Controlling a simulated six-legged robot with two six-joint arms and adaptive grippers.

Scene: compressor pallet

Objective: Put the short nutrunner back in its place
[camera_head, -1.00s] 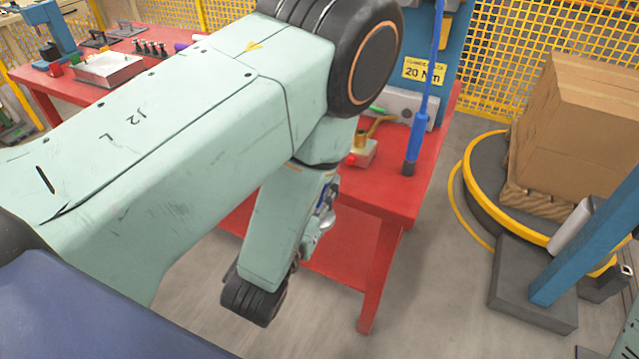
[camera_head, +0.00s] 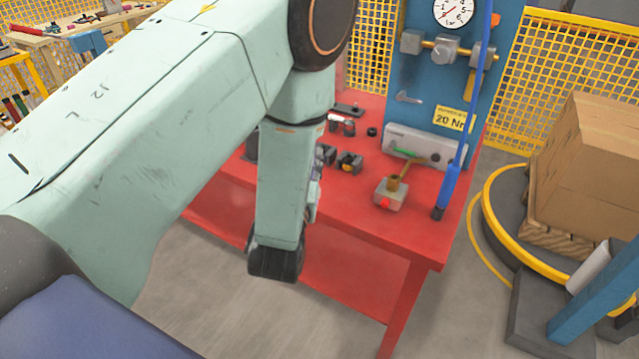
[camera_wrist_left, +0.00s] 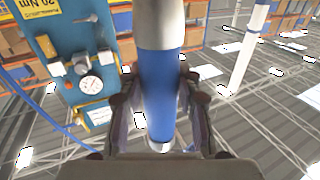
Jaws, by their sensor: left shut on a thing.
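In the left wrist view, my left gripper (camera_wrist_left: 160,88) is shut around a blue cylinder with a pale grey collar, which looks like the nutrunner (camera_wrist_left: 158,75). The tool stands along the middle of that view, between the two fingers. In the head view, my left arm crosses from the left and hides the gripper and the held tool. Another blue tool (camera_head: 447,190) hangs on a blue hose at the right end of the red bench (camera_head: 400,232). I cannot tell a free holder for the held tool. My right gripper is in neither view.
A blue panel (camera_head: 415,75) with a gauge (camera_head: 455,12) rises behind the bench. A grey box with a red button (camera_head: 388,192), a pale grey block (camera_head: 425,147) and small dark parts (camera_head: 348,162) occupy the bench. A boxed pallet on a turntable (camera_head: 500,200) stands right.

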